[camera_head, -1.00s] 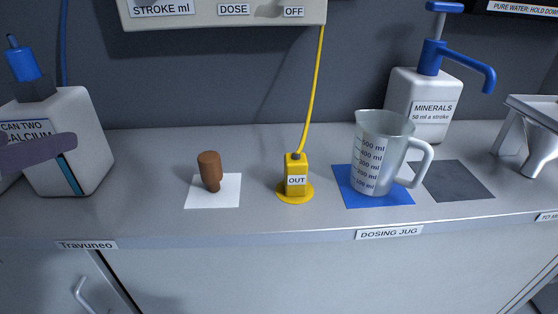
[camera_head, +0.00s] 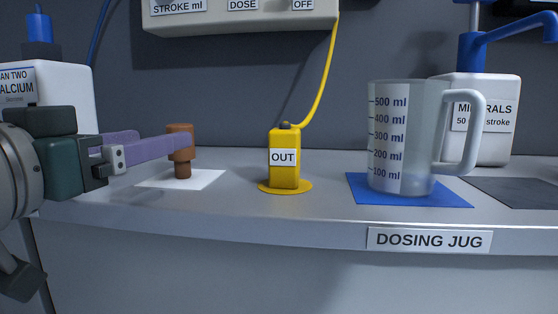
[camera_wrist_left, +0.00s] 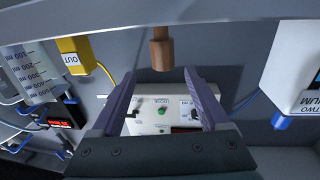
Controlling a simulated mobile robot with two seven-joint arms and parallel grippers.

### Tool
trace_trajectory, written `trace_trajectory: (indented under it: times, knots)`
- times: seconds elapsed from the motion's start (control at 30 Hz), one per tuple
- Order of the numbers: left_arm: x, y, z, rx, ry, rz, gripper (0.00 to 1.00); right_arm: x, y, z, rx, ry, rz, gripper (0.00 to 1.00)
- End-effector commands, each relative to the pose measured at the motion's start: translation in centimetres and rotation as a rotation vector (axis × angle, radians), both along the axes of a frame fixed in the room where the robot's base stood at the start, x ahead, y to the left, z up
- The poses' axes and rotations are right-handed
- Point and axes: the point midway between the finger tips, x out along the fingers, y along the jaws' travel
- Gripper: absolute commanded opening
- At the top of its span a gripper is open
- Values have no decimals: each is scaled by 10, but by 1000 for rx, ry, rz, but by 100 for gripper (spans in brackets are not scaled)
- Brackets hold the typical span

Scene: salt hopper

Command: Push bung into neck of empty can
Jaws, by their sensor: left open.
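The brown bung (camera_head: 180,135) stands upright, wide end up, on a white square (camera_head: 215,178) on the counter. My left gripper (camera_head: 186,145), with purple fingers, is open and level with the bung, reaching in from the left; a finger overlaps it in the head view. In the left wrist view the bung (camera_wrist_left: 161,52) lies ahead, in line with the gap between the open fingers (camera_wrist_left: 160,78); I cannot tell if they touch it. A white can labelled CAN TWO CALCIUM (camera_head: 75,95) stands at far left, partly hidden. I cannot tell which can is empty. My right gripper is out of view.
A yellow block labelled OUT (camera_head: 284,175) with a yellow line stands right of the bung. A clear dosing jug (camera_head: 415,150) stands on a blue mat (camera_head: 440,201), with a white MINERALS pump bottle (camera_head: 495,140) behind. A control box (camera_head: 240,20) hangs above. Counter before the bung is clear.

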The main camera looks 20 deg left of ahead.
Motion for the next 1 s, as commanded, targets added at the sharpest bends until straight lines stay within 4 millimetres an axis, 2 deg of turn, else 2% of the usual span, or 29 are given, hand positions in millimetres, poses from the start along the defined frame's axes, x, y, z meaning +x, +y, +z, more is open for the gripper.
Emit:
trace_trajectory:
  times: [0.1, 0.37, 0.7, 1.0]
  knots:
    - [12, 2, 2, 0, -1, 1, 78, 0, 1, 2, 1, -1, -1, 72]
    - [27, 5, 0, 2, 0, 2, 78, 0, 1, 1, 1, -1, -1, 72]
    - [66, 13, 0, -1, 2, 2, 78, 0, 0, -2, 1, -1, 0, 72]
    - [69, 14, -1, -1, 3, 2, 78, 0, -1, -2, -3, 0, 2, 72]
